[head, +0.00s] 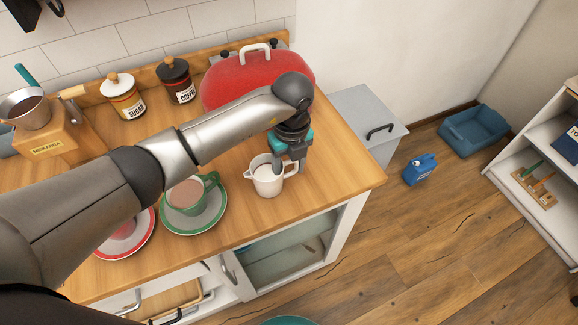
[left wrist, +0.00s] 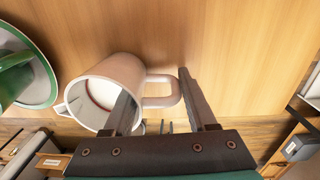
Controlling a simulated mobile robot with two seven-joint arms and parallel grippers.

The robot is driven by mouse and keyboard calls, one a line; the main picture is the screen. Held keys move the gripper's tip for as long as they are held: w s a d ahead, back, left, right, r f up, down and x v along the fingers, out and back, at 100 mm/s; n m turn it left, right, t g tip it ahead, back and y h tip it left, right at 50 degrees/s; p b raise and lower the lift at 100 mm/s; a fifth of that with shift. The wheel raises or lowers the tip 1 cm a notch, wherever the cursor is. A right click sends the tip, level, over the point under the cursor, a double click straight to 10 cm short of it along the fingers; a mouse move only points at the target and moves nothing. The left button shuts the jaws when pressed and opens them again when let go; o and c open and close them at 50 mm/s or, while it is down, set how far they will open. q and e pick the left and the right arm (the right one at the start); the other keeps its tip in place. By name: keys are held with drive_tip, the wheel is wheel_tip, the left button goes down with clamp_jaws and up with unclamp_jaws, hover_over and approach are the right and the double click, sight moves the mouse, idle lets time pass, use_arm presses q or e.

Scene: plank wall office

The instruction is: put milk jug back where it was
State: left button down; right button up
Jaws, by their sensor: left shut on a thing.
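The milk jug (head: 265,182) is a small white jug with milk in it, upright near the front edge of the wooden counter. I cannot tell whether it rests on the wood or hangs just above it. My left gripper (head: 288,163) points down at the jug's right side and is shut on it at the handle. In the left wrist view the jug (left wrist: 92,85) lies left of centre, with its handle between the two fingers of my gripper (left wrist: 154,84). My right gripper is not in view.
A green cup (head: 188,195) on a green-rimmed saucer (head: 205,222) stands close left of the jug. A red-rimmed saucer (head: 143,238) is further left. A red bread bin (head: 235,85), sugar jar (head: 122,98) and coffee jar (head: 177,82) stand behind. Counter right of the jug (head: 345,172) is clear.

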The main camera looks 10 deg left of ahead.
use_arm(q)
drive_tip(key=shift+f, duration=0.1)
drive_tip(key=shift+c, duration=1)
unclamp_jaws()
drive_tip(key=shift+r, duration=0.45)
wheel_tip(320, 180, up, 12)
drive_tip(key=shift+w+d+f+p, duration=0.15)
drive_tip(key=shift+f+p, duration=0.1)
drive_tip(key=shift+p, duration=0.15)
